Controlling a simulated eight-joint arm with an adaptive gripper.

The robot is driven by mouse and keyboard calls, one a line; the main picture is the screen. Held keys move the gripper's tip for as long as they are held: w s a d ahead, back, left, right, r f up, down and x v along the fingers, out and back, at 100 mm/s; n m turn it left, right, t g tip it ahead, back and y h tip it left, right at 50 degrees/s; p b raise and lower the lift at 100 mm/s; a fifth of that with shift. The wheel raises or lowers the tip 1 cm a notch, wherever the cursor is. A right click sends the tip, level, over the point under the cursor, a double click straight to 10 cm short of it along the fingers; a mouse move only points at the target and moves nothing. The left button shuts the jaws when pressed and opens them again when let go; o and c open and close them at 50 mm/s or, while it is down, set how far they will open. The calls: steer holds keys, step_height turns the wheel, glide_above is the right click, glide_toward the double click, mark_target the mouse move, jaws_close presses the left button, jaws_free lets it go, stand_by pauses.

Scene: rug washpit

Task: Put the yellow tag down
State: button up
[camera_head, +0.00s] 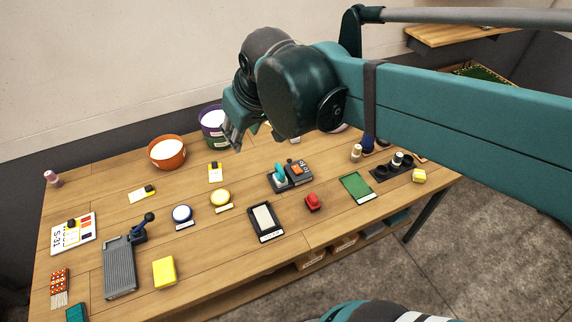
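My gripper (232,138) hangs above the back of the wooden table, in front of the purple bucket. Its fingers point down and are partly hidden by my wrist; I cannot tell whether they are apart or hold something. No tag is clearly visible between them. A bit of something yellowish shows beside my wrist, too hidden to identify.
The table (100,209) holds an orange bowl (167,153), the purple bucket (213,124), a blue button (182,214), a yellow button (219,198), a grey ridged board (119,268), a yellow block (164,272), a black-framed tray (265,222), a red object (313,202) and a green mat (357,188).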

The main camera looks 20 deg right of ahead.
steer(key=s+d+f+m, duration=0.1)
steer(key=s+d+f, duration=0.1)
steer(key=s, duration=0.3)
steer(key=s+d+f+m+t, duration=0.1)
steer(key=s+d+f+m, duration=0.1)
steer(key=s+d, duration=0.3)
steer(key=shift+f+h, duration=0.4)
steer(key=shift+f, duration=0.45)
steer(key=shift+o, duration=0.4)
